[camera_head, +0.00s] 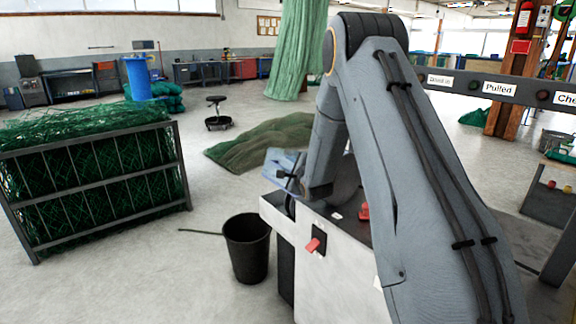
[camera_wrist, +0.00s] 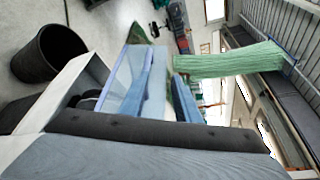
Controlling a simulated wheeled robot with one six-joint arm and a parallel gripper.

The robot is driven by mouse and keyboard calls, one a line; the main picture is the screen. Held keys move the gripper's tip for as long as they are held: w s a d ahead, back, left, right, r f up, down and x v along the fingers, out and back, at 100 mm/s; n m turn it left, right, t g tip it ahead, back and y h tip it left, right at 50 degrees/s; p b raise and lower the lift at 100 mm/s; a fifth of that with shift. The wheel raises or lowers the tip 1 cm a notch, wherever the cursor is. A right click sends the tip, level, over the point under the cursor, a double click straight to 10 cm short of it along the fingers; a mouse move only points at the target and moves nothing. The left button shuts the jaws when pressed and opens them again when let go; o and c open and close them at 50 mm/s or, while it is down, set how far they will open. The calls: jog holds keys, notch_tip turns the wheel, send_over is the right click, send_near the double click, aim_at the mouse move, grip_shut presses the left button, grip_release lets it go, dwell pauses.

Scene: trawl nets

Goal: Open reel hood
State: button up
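A pale blue, see-through panel, which looks like the reel hood (camera_head: 280,160), is at the far left end of the white machine (camera_head: 340,272). My arm hides much of the machine's top. The dark end of my gripper (camera_head: 290,182) is close in front of the panel. In the wrist view the panel (camera_wrist: 116,76) lies left of my gripper (camera_wrist: 163,82). Its two blue-grey fingers stand apart with a gap between them, and I see nothing held. I cannot tell whether a finger touches the panel, or how far the hood is raised.
A red switch (camera_head: 313,245) is on the machine's front and a red knob (camera_head: 363,211) on its top. A black bucket (camera_head: 247,247) stands left of the machine. A railed bin of green net (camera_head: 95,180) is further left. A net pile (camera_head: 262,141) lies behind; open floor surrounds it.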

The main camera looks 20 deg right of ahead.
jog(key=s+r+p, duration=0.1)
jog(key=s+p, duration=0.3)
jog(key=s, duration=0.4)
jog(key=shift+r, duration=0.4)
dwell(0.8)
